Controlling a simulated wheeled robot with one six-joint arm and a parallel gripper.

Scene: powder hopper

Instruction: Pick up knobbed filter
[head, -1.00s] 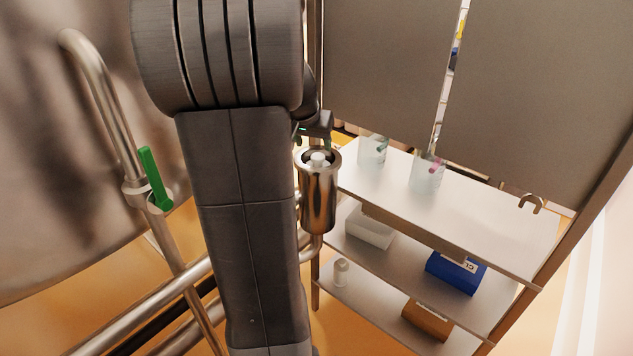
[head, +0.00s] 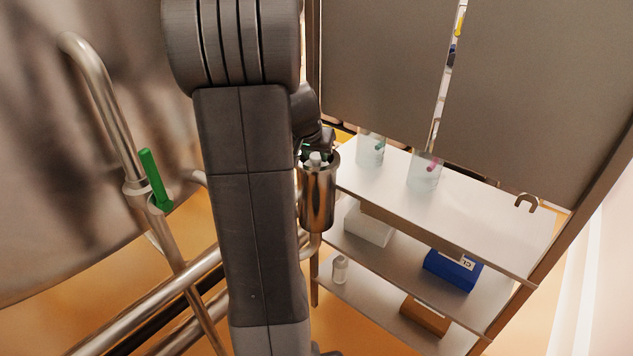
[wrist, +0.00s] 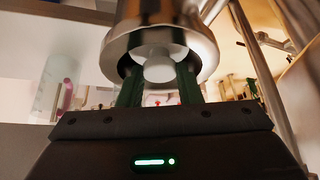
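The knobbed filter shows as a white knob (wrist: 158,68) in the mouth of a steel cylinder (wrist: 150,28). In the head view the white knob (head: 315,160) sits at the top of the upright steel cylinder (head: 318,200), right of my arm. The rest of the filter is hidden inside. My gripper (wrist: 160,80) has its green fingers on either side of the knob, at the cylinder's mouth. The fingers look spread, with the knob between them; I cannot tell whether they touch it. In the head view my gripper is mostly hidden behind the cylinder and arm.
A pipe with a green valve handle (head: 155,180) stands left of my arm. A shelf unit (head: 480,222) on the right holds clear containers (head: 425,172), a blue box (head: 452,270), a white box (head: 368,225) and a brown box (head: 425,317). Grey panels (head: 540,90) hang behind.

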